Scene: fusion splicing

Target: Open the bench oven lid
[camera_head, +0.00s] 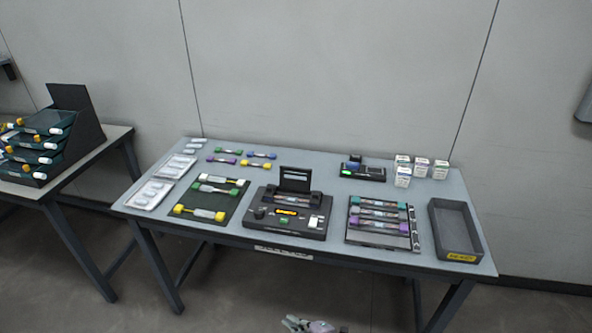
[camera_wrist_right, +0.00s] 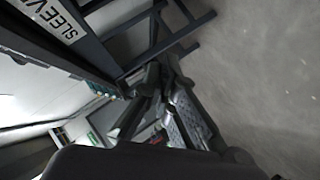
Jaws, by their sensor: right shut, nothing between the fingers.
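A dark bench device (camera_head: 287,221) stands at the middle of the table, with a panel (camera_head: 295,179) upright at its back, an orange strip and a green button. A smaller black unit (camera_head: 362,171) with a green light sits at the back right. I cannot tell for certain which of these is the bench oven, or whether its lid is open. My right gripper (camera_head: 310,326) is at the bottom edge of the head view, in front of and apart from the table. It is shut and empty; its dark fingers also show in the right wrist view (camera_wrist_right: 150,88). My left gripper is not in view.
The table (camera_head: 345,263) carries a mat of yellow, green and white-ended pieces (camera_head: 211,200), a rack of coloured pieces (camera_head: 380,220), several small boxes (camera_head: 421,165) and an empty dark tray (camera_head: 455,229). A side table with stacked trays (camera_head: 42,140) stands left. Floor in front is clear.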

